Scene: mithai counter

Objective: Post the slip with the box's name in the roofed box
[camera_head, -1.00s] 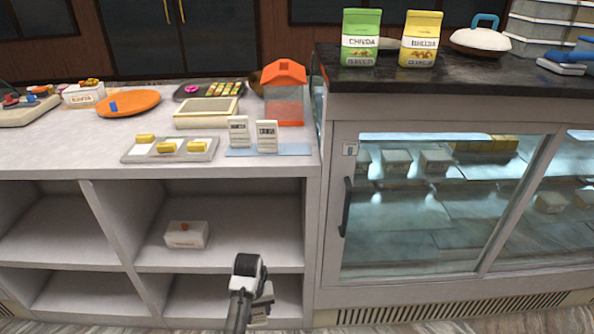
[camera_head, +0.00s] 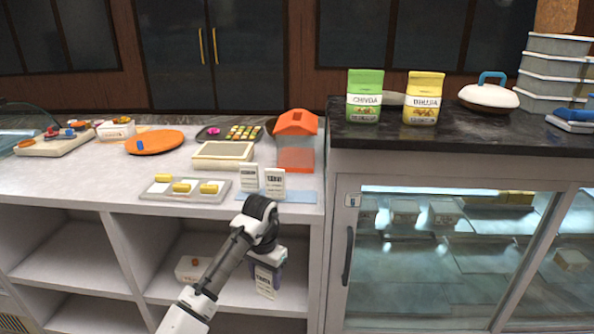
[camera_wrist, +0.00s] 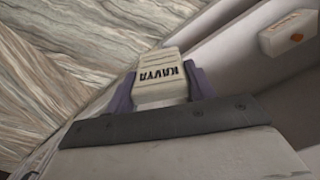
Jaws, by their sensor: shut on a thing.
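The roofed box (camera_head: 297,152) stands on the white counter near its right end, with an orange roof and a see-through orange body. My gripper (camera_head: 267,270) is in front of the open shelves, below the countertop. It is shut on a white slip (camera_head: 265,284) that hangs down from the jaws. In the wrist view the slip (camera_wrist: 160,80) reads KAVYA and sits between the purple fingers (camera_wrist: 162,92). Two other white slips stand upright on a blue mat (camera_head: 301,197) before the box: a left slip (camera_head: 249,178) and a right slip (camera_head: 274,184). I cannot read any name on the box.
A tray with yellow sweets (camera_head: 160,196), a cream tray (camera_head: 222,151) and an orange plate (camera_head: 155,142) lie left of the box. The higher dark counter (camera_head: 400,145) rises to the right. A white box (camera_head: 190,268) sits on the shelf behind my arm.

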